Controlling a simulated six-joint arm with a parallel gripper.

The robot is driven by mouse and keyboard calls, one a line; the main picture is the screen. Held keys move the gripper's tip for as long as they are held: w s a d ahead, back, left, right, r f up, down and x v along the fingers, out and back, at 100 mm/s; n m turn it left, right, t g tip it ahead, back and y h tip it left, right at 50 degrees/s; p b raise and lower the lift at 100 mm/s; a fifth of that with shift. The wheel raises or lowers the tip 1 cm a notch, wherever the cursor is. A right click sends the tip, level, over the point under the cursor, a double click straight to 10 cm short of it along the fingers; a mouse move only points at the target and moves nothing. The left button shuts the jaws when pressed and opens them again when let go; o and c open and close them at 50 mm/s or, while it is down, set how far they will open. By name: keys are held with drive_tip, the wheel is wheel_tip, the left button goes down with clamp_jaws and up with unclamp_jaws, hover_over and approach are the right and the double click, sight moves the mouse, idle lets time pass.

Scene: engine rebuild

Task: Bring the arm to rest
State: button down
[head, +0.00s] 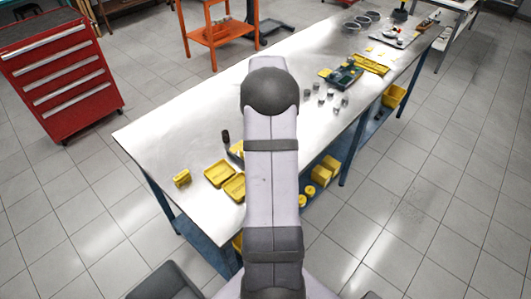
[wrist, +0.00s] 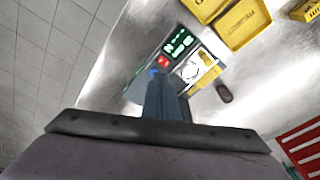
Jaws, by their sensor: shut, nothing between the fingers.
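My arm (head: 270,170) reaches up the middle of the head view, over the metal workbench (head: 160,130). Its gripper end is hidden behind the arm there. In the wrist view my gripper (wrist: 162,84) has its fingers together, with nothing seen between them. The fingers hide part of that tray. I cannot tell the height of the fingertips above it.
Yellow bins (head: 220,173) and a small dark cylinder (head: 226,137) lie on the bench left of my arm. A red tool cabinet (head: 60,75) stands left; the bench's left end is clear.

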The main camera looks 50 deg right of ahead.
idle(0.3)
drive_tip(key=s+a+f+n, duration=0.1)
drive_tip(key=s+a+f, duration=0.1)
drive_tip(key=a+f, duration=0.1)
drive_tip(key=s+a+f+n+g+y, duration=0.1)
drive_tip(key=s+a+f, duration=0.2)
drive_tip(key=shift+s+a+f+y, duration=0.1)
drive_tip(key=shift+s+y, duration=0.2)
drive_tip(key=shift+n+g+y, duration=0.5)
drive_tip(key=shift+n+g, duration=0.1)
drive_tip(key=s+a, duration=0.1)
drive_tip(key=a, duration=0.1)
drive_tip(key=s+a, duration=0.2)
drive_tip(key=a, duration=0.1)
drive_tip(key=s+a, duration=0.2)
drive_tip(key=shift+a+f, duration=0.15)
drive_tip(key=shift+f, duration=0.2)
drive_tip(key=s+a+r+n, duration=0.2)
drive_tip(key=s+a+n, duration=0.1)
drive_tip(key=a, duration=0.6)
drive_tip(key=s+a+r+n, duration=0.2)
drive_tip(key=s+a+r, duration=0.15)
drive_tip(key=a, duration=0.65)
drive_tip(key=w+a+r+n+t+h, duration=0.1)
drive_tip(key=w+a+r+n, duration=0.25)
drive_tip(key=a, duration=0.25)
wheel_tip(320, 180, down, 16)
drive_tip(key=b, duration=1.6)
drive_tip(key=shift+f, duration=0.15)
drive_tip(key=shift+d, duration=0.1)
